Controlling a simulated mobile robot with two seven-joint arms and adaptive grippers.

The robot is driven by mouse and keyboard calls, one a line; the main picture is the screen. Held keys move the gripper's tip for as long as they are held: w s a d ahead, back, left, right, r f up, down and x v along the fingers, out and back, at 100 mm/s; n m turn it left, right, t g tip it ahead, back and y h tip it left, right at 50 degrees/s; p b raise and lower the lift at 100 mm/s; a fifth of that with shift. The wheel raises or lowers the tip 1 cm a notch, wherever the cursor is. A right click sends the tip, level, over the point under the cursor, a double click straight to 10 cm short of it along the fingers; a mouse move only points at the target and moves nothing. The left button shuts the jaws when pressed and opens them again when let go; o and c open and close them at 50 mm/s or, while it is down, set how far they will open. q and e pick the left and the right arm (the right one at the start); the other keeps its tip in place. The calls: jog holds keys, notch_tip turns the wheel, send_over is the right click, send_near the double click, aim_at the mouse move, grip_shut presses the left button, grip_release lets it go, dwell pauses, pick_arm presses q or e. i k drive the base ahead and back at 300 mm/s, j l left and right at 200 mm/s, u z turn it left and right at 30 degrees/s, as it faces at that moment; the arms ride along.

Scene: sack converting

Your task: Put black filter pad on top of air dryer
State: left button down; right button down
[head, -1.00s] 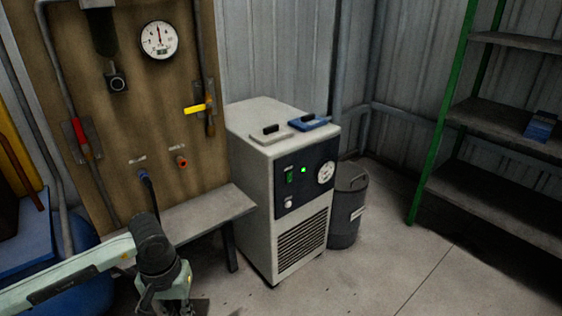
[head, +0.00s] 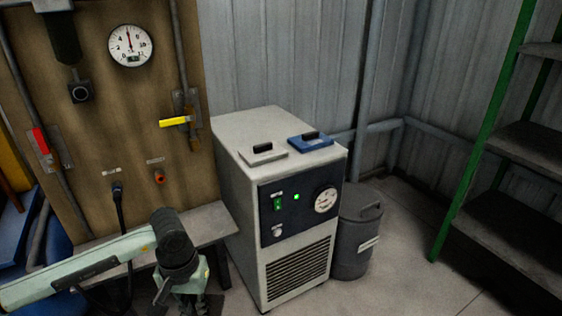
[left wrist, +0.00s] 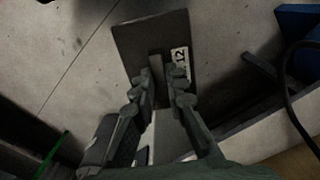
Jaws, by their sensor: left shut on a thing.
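The air dryer (head: 243,195) is a pale cabinet with a dark control panel and a front grille, standing upright in the middle of the head view. My left gripper (head: 187,303) is at the bottom of the head view, in front and to the left of the dryer and apart from it. In the left wrist view my left gripper (left wrist: 158,80) is shut on the raised handle of a flat, dark rectangular pad, the black filter pad (left wrist: 140,38), with a white label reading 12. The pad is held above the floor. My right gripper is not in view.
A grey pad (head: 262,154) and a blue pad (head: 310,141) lie side by side towards the dryer top's front; its back is clear. A bench (head: 207,222) stands left, a bin (head: 358,240) right, and a green-framed shelf (head: 508,205) far right.

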aim_at(265, 131)
jog(key=i+l, duration=0.2)
jog(key=l, duration=0.15)
jog(key=i+l+u, duration=0.15)
jog(key=l, duration=0.25)
jog(key=i+l, duration=0.15)
jog(key=l, duration=0.2)
jog(key=i+l+u, duration=0.15)
jog(key=l, duration=0.25)
jog(key=i+l, duration=0.15)
jog(key=l, duration=0.25)
jog(key=i+l+u, duration=0.1)
jog(key=l, duration=0.3)
jog(key=i+l+u, duration=0.1)
jog(key=l, duration=0.3)
jog(key=i, duration=0.05)
